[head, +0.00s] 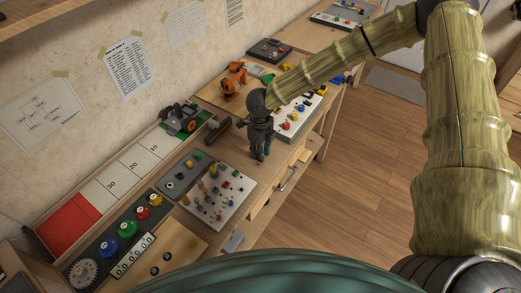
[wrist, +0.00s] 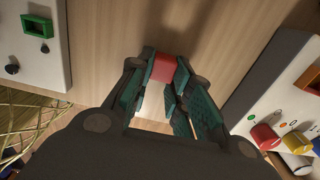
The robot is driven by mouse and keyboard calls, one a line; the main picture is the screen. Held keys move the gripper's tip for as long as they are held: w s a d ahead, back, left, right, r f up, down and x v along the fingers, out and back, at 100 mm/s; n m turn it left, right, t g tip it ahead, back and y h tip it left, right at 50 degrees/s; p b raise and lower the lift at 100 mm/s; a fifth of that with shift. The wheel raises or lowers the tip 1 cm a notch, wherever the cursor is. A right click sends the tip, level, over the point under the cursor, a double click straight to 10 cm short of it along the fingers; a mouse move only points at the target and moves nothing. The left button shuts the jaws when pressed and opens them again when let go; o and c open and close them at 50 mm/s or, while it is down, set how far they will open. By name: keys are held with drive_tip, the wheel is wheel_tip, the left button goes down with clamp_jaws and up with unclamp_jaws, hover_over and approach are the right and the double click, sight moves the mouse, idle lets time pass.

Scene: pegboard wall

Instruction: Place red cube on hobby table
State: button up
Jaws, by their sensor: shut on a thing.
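The red cube (wrist: 163,68) shows in the wrist view between the pads at the tips of my gripper (wrist: 162,75), which is shut on it. In the head view my gripper (head: 260,152) points down over a bare strip of the wooden hobby table (head: 283,157), between the board of pegs and the white panel with coloured knobs. The cube is hidden in the head view. I cannot tell whether the cube touches the table top.
A white board of pegs (head: 218,197) lies to the lower left of my gripper, and a white knob panel (head: 297,120) to its upper right. A grey wheeled model (head: 182,119) and an orange robot model (head: 233,80) stand towards the wall. Wooden floor lies right of the table.

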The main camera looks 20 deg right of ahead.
drive_tip(key=o, duration=0.7)
drive_tip(key=shift+f, duration=0.15)
wheel_tip(320, 180, up, 12)
drive_tip(key=b, duration=0.1)
drive_tip(key=shift+b, duration=0.3)
